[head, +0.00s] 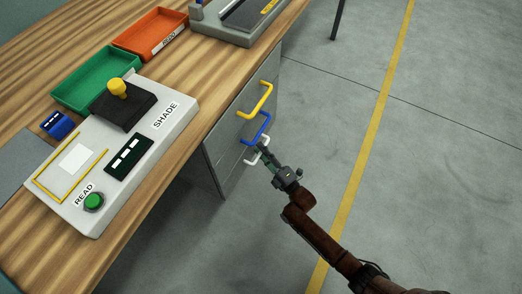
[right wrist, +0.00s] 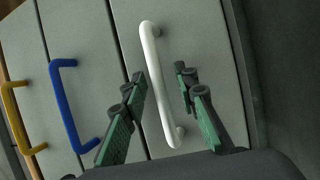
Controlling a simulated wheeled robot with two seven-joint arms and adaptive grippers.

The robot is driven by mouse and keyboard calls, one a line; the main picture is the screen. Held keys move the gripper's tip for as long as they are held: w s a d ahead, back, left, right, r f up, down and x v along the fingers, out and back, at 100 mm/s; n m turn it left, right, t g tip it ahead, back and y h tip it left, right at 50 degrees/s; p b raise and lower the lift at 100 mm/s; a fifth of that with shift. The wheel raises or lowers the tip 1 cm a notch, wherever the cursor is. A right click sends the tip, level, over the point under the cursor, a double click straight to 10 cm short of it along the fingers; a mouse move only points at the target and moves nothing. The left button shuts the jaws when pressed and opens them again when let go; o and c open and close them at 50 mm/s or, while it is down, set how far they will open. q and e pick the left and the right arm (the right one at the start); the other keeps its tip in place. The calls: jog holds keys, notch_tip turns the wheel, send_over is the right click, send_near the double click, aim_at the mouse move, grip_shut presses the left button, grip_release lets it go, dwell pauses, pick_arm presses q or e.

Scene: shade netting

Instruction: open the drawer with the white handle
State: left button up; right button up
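The white handle (head: 251,160) is the lowest of three handles on the grey drawer unit under the table. In the right wrist view the white handle (right wrist: 155,80) runs nearly upright on its grey drawer front (right wrist: 206,50), which looks flush with its neighbours. My right gripper (head: 266,154) is at the white handle in the head view. In the right wrist view my right gripper (right wrist: 161,80) is open, with one green-padded finger on each side of the handle. Gaps show between fingers and handle. My left gripper is in neither view.
A blue handle (head: 262,129) and a yellow handle (head: 265,99) sit on the drawers above. The wooden table (head: 165,192) carries a control panel (head: 177,111), a green tray (head: 60,97) and an orange tray (head: 124,41). The floor (head: 440,170) right of the drawers is clear.

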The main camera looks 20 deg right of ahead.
jog(key=shift+c, duration=0.3)
grip_shut()
dwell(0.4)
